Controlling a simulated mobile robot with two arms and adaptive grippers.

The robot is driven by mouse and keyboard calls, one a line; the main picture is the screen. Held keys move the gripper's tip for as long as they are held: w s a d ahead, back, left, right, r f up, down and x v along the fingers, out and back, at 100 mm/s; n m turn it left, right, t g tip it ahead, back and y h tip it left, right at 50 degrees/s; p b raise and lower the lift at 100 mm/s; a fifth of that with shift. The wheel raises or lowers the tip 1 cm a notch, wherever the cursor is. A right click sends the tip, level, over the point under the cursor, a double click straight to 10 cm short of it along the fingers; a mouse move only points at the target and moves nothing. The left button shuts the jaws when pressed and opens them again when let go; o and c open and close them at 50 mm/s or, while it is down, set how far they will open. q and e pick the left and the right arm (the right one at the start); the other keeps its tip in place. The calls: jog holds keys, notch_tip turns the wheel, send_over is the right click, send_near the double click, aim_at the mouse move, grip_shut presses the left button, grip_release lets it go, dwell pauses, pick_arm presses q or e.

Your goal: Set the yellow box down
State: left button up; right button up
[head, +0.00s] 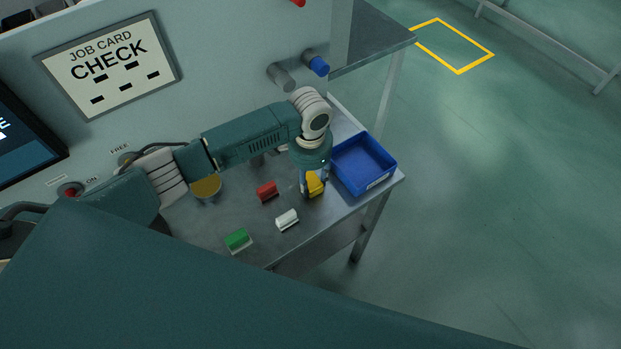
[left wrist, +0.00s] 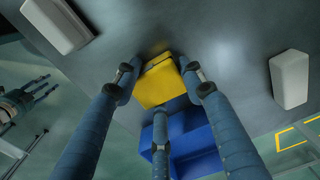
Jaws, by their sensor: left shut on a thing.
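The yellow box (head: 315,184) is at the right part of the metal table, just left of the blue bin. My left gripper (head: 314,180) points down over it and is shut on it. In the left wrist view the yellow box (left wrist: 157,82) sits between the fingers, in front of a grey surface. I cannot tell whether its underside touches the table. In the left wrist view a spread-fingered gripper, my right one (left wrist: 35,92), shows at the far left, open and empty. It does not show in the head view.
The blue bin (head: 364,164) stands at the table's right edge and looks empty. Red (head: 267,191), white (head: 287,220) and green (head: 238,239) blocks lie left and in front of the yellow box. The panel with its job card (head: 108,64) rises behind.

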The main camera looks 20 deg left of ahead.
aim_at(310, 180)
pick_arm(q)
jog(key=shift+f, duration=0.25)
pick_arm(e)
jog(key=shift+s+d, duration=0.15)
jog(key=shift+d, duration=0.1)
pick_arm(q)
jog(key=shift+f, duration=0.1)
pick_arm(e)
jog(key=shift+s, duration=0.1)
pick_arm(q)
jog(key=o, duration=1.3)
jog(key=shift+o, duration=0.2)
notch_tip(310, 180, up, 12)
jog(key=b, duration=0.1)
pick_arm(e)
jog(key=shift+a+f, duration=0.15)
jog(key=shift+f, duration=0.6)
pick_arm(q)
jog(key=shift+s, duration=0.1)
